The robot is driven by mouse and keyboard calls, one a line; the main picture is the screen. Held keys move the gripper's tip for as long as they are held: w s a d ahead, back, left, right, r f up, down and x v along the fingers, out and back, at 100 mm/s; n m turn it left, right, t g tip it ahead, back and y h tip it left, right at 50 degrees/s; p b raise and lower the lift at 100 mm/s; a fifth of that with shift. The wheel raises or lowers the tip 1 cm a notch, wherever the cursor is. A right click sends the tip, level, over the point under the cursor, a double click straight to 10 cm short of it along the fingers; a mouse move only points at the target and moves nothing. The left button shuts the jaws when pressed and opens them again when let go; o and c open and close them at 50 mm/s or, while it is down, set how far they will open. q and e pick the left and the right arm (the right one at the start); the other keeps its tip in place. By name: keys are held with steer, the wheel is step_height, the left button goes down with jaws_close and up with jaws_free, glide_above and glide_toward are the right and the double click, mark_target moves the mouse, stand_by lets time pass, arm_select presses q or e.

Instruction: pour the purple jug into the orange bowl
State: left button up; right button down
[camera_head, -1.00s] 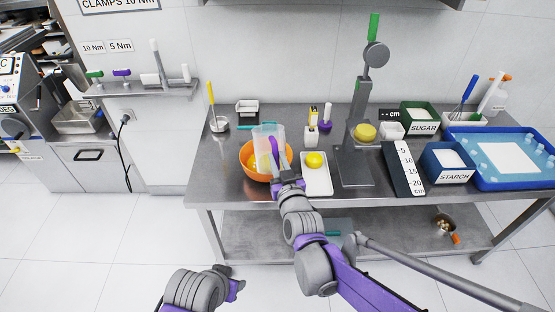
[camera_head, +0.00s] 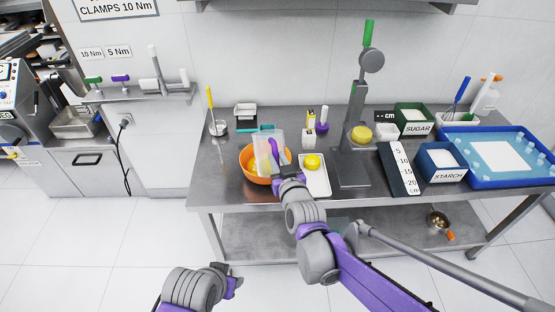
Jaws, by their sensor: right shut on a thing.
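The clear jug (camera_head: 264,148) with a purple handle (camera_head: 273,149) is over the orange bowl (camera_head: 251,176) on the steel table. It leans slightly to the left, and its lower part overlaps the bowl in the picture. My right gripper (camera_head: 283,174) is shut on the jug at its handle side, at the bowl's right edge in the picture. Something yellow shows in or through the bowl and jug; I cannot tell which holds it. My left gripper (camera_head: 232,283) is low in front of the table, away from the jug; its fingers are too small to read.
A white tray (camera_head: 318,188) with a yellow round thing (camera_head: 313,162) is just right of the bowl. A grey stand (camera_head: 352,172) rises behind it. A green sugar bin (camera_head: 415,129), a blue starch bin (camera_head: 443,174) and a blue tray (camera_head: 480,181) fill the right.

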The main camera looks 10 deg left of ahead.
mark_target(275, 146)
steer(key=shift+w+a+r+g+b, duration=0.1)
steer(key=shift+a+r+g+b, duration=0.1)
steer(key=shift+r+g+b, duration=0.15)
steer(key=shift+r+g+h, duration=0.25)
steer(key=shift+g+h, duration=0.1)
steer(key=shift+h, duration=0.05)
steer(key=shift+w, duration=0.1)
steer(key=shift+w+r+p, duration=0.1)
steer(key=shift+r+p, duration=0.3)
steer(key=shift+p, duration=0.1)
steer(key=shift+w+a+r+g+h+p, duration=0.1)
steer(key=shift+w+g+h+p, duration=0.15)
steer(key=shift+g+p, duration=0.3)
steer(key=shift+w+a+r+g+p, duration=0.1)
steer(key=shift+w+r+g+p, duration=0.2)
steer(key=shift+p, duration=0.2)
steer(key=shift+w+a+g+h+p, duration=0.1)
steer(key=shift+w+g+h+p, duration=0.05)
steer(key=shift+g+h+p, duration=0.15)
